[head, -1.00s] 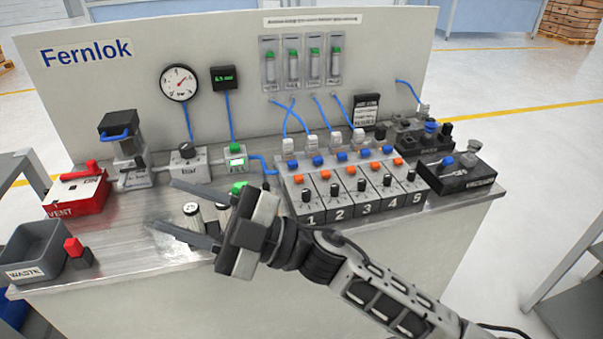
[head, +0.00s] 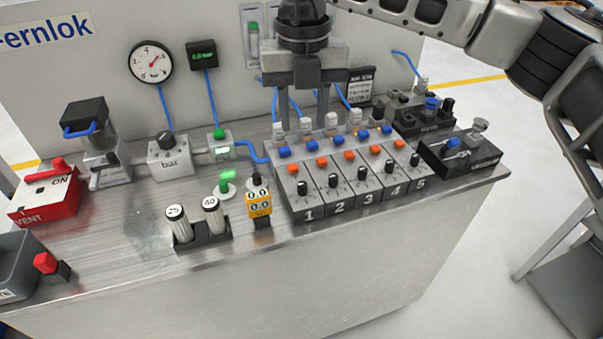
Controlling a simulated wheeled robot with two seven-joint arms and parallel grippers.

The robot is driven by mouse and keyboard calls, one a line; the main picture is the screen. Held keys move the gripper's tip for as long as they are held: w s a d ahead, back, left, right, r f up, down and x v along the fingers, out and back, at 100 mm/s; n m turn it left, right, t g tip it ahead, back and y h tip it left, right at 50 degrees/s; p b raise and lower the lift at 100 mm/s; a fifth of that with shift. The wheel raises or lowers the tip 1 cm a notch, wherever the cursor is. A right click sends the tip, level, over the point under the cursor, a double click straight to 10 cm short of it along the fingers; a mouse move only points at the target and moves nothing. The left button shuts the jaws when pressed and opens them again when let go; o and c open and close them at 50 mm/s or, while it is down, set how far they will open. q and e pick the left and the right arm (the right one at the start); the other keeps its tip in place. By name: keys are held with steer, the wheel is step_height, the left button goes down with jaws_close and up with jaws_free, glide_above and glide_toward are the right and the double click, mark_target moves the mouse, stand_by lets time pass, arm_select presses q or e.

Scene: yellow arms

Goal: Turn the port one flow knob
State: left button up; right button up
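The numbered port block (head: 309,214) stands on the bench in the head view. Port one is its leftmost column: a black knob (head: 302,188) stands above the "1", with an orange button (head: 293,168), a blue button (head: 284,152) and a pale fitting (head: 278,138) behind it. Which part is the flow knob is not labelled legibly. My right gripper (head: 302,127) points down over the back of the block, near the pale fittings of the left columns. Its two fingers are apart with nothing seen gripped; contact cannot be told. My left gripper is out of view.
A yellow meter (head: 259,203) and two white-topped cylinders in a black holder (head: 203,237) stand left of the block. A black unit (head: 459,155) is at its right. Blue tubes rise behind the block to the back panel (head: 105,75). The bench front is clear.

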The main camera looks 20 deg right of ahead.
mark_target(302, 184)
step_height(302, 184, down, 14)
steer(key=shift+r+p, duration=0.1)
steer(key=shift+p, duration=0.9)
jaws_close()
